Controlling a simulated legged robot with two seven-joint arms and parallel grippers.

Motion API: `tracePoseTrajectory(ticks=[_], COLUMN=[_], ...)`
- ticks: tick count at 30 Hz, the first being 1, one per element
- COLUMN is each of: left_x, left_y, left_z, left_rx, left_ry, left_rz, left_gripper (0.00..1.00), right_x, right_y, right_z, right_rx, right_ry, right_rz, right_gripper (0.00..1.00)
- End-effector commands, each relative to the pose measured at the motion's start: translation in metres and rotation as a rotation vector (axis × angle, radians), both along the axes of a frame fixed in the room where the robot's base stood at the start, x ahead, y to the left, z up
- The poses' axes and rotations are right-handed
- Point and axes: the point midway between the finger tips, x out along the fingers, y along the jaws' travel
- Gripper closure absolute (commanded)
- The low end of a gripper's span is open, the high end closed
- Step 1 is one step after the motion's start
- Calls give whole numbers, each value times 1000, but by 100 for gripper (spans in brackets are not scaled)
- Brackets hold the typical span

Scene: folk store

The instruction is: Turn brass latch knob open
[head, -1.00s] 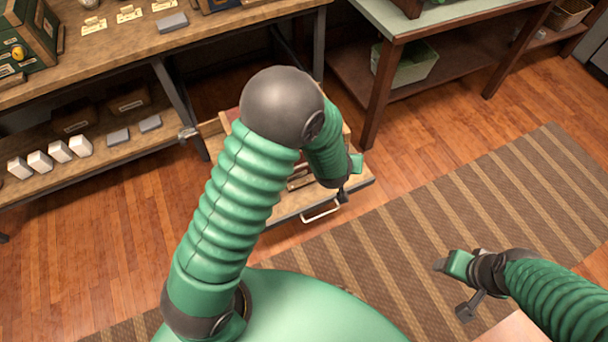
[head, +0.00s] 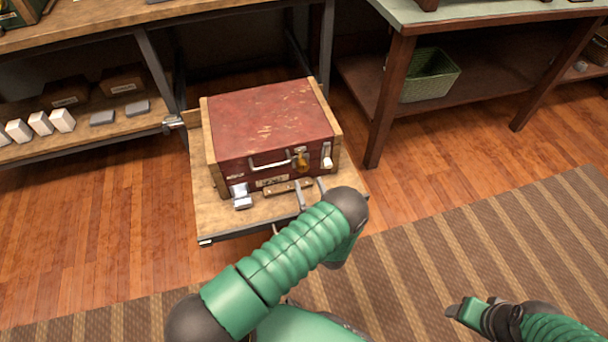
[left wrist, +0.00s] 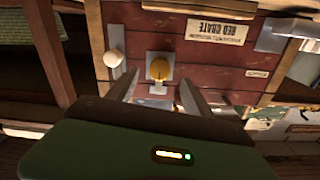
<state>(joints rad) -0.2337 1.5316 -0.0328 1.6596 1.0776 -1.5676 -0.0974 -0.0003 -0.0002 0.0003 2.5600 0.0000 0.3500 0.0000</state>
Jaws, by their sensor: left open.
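A red wooden case (head: 270,118) with wood side boards sits on a pulled-out wooden platform. The brass latch knob (head: 302,161) is on the case's front, right of a metal handle (head: 270,163). In the left wrist view the round brass knob (left wrist: 159,69) sits on a pale plate, just beyond and between my open fingers. My left gripper (head: 310,192) is open and empty in front of the case, a little below the knob; its fingers also show in the left wrist view (left wrist: 157,95).
The platform (head: 225,219) juts out beneath a workbench. A table (head: 390,90) with a green basket (head: 430,76) stands at right. A striped rug (head: 480,240) covers open floor.

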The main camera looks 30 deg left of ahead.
Motion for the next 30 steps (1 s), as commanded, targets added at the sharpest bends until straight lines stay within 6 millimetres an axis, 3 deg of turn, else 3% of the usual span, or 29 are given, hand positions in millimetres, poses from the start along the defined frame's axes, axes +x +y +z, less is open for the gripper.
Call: tracePoseTrajectory(ticks=[3, 9, 19, 30], left_x=[20, 41, 45, 45], left_y=[23, 46, 51, 50], left_z=[-4, -2, 0, 0], left_rx=[-2, -1, -1, -2], left_ry=[-4, -1, 1, 0], left_rz=[1, 0, -2, -2], left_gripper=[41, 41, 41, 89], right_x=[0, 0, 0, 0], right_y=[0, 0, 0, 0], right_z=[-15, -24, -24, -24], right_rx=[0, 0, 0, 0], right_ry=[0, 0, 0, 0], right_rz=[-1, -1, -1, -1], right_gripper=[38, 38, 38, 38])
